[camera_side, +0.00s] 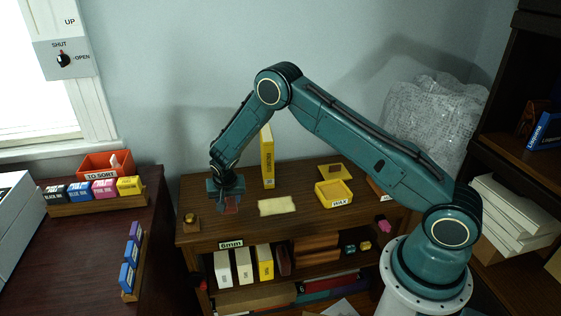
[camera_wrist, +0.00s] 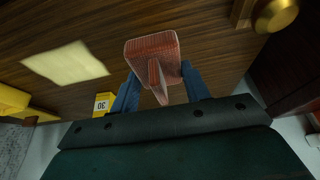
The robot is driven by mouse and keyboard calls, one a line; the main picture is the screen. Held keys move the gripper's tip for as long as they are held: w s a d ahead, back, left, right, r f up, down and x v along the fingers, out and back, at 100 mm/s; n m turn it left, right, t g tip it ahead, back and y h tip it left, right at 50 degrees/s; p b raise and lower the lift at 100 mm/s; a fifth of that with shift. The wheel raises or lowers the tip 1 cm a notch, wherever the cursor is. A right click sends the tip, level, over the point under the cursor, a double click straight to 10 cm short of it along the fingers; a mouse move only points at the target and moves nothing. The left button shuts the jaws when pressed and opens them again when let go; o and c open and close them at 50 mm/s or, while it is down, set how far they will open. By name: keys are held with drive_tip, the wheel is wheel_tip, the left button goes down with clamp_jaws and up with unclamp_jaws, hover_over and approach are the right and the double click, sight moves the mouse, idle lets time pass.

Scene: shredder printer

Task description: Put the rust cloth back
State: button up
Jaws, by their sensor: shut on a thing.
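The rust cloth (camera_wrist: 152,50) is a reddish folded block with a fin of cloth standing up from it. My gripper (camera_wrist: 160,82) is shut on that fin, with a blue finger on each side in the wrist view. In the side view my gripper (camera_side: 228,192) points down over the left part of the wooden cabinet top (camera_side: 300,218). The cloth (camera_side: 231,204) shows only partly there, dark red under the fingers. I cannot tell whether it touches the wood.
A pale yellow cloth (camera_side: 278,206) lies flat to the right. A tall yellow box (camera_side: 267,165) stands behind it. A yellow tray labelled WAX (camera_side: 335,190) is farther right. A brass piece (camera_side: 191,223) sits at the front left. Bare wood lies between these.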

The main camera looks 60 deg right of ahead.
sight(229, 207)
drive_tip(key=shift+f, duration=1.9)
drive_tip(key=shift+f, duration=0.1)
drive_tip(key=o, duration=0.9)
drive_tip(key=shift+v, duration=6.1)
